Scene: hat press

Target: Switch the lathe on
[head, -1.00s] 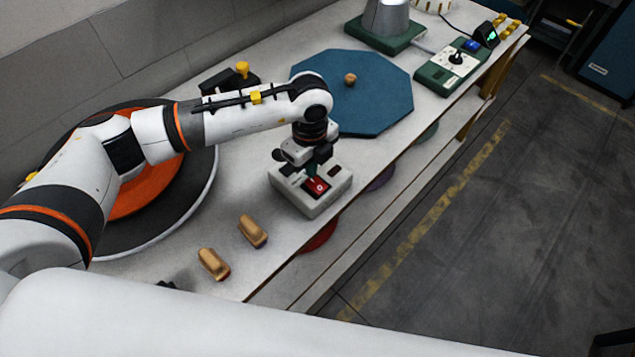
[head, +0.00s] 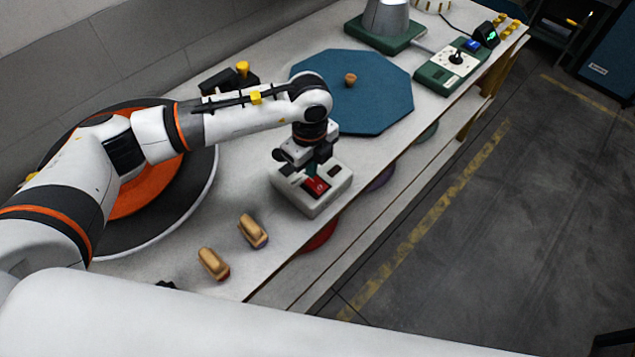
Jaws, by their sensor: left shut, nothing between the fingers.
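A pale grey switch box (head: 320,207) with a red rocker switch (head: 317,187) on its top sits near the front edge of the bench. My left gripper (head: 312,172) points down over the box, shut and empty, with its fingertips at or just above the red rocker. I cannot tell whether they touch it. The gripper hides part of the box top. My right gripper is not in view.
A blue octagonal board (head: 375,105) with a small wooden piece (head: 350,79) lies behind the box. Two wooden blocks (head: 253,231) lie in front-left. An orange and black disc (head: 150,190) is under my arm. A green control box (head: 452,67) stands farther back.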

